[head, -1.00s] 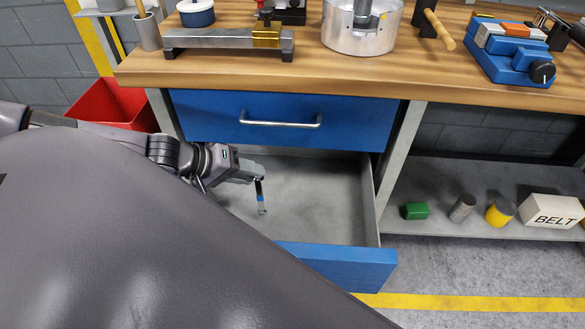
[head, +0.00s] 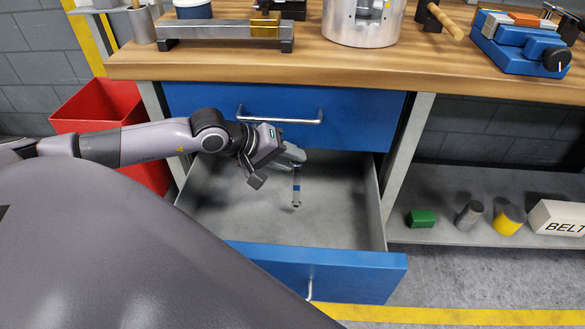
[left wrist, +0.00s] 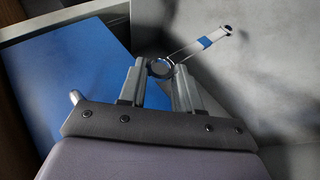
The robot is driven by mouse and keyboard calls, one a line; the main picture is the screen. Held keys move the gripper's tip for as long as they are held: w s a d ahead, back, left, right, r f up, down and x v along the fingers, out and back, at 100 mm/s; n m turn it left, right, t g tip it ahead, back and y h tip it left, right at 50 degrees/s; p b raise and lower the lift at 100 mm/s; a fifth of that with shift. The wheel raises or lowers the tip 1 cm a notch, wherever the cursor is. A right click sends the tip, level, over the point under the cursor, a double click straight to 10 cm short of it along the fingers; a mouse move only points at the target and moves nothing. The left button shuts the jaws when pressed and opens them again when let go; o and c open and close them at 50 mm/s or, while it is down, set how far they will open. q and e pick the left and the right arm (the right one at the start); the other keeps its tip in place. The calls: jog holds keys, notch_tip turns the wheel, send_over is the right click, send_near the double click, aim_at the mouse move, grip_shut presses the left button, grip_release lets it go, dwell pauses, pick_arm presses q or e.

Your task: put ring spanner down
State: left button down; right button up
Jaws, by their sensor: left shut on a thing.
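The ring spanner (head: 296,188) is a slim metal tool with a blue band, hanging down from my left gripper (head: 290,160) over the open lower drawer (head: 240,218). The left wrist view shows the spanner (left wrist: 200,45) with its large ring between the two fingers of the left gripper (left wrist: 163,72), which are shut on it. Its shaft points away to the upper right there. I cannot tell whether its lower end touches the drawer floor. The drawer looks otherwise empty. My right gripper is not in view.
A closed blue drawer (head: 200,112) with a metal handle sits just above, under the wooden worktop (head: 330,70). A red bin (head: 105,105) stands left. A shelf (head: 445,195) at right holds a green block (head: 421,218), cylinders and a BELT box (head: 555,217).

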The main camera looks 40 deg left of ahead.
aim_at(297, 184)
pick_arm(q)
jog(key=f, duration=0.2)
jog(key=w+f, duration=0.1)
jog(key=shift+d+f, duration=0.25)
jog(key=shift+f+b, duration=0.15)
jog(key=shift+b, duration=0.25)
jog(key=c, duration=0.8)
grip_release()
